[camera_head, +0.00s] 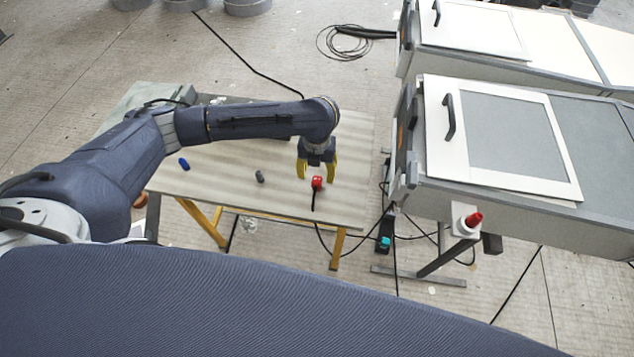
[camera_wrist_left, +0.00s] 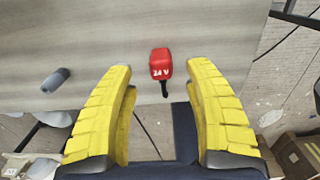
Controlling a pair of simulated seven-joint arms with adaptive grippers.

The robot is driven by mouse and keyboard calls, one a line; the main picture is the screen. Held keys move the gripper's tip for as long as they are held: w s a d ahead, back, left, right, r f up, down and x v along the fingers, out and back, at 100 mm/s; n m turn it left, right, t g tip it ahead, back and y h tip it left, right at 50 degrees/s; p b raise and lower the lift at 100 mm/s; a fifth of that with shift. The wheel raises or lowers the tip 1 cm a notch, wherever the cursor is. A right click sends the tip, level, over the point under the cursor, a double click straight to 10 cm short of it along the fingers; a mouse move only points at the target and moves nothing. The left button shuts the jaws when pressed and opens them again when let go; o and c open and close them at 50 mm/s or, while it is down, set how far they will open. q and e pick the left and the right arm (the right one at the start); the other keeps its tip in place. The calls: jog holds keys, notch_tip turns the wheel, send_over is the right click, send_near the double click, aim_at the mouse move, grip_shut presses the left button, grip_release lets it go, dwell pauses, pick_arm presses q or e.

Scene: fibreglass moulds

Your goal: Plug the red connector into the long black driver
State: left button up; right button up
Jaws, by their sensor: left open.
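In the left wrist view the red connector (camera_wrist_left: 161,63), marked "24 V", shows between and slightly beyond the yellow fingertips, with gaps on both sides. My left gripper (camera_head: 316,176) is open and empty, pointing down close to the connector; its fingers (camera_wrist_left: 160,72) also show in the left wrist view. I cannot pick out the long black driver with certainty. My right gripper is not in view.
A small dark grey piece (camera_head: 260,176) and a blue piece (camera_head: 183,164) lie left on the table (camera_head: 225,188). A grey-white cabinet (camera_head: 500,205) stands to the right, with a red-topped button box (camera_head: 467,221). Below, a black item with a teal part (camera_head: 384,243) sits among cables.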

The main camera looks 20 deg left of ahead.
aim_at(317, 179)
pick_arm(q)
jog(key=shift+s+f, duration=0.15)
jog(key=shift+f, duration=2.45)
grip_shut()
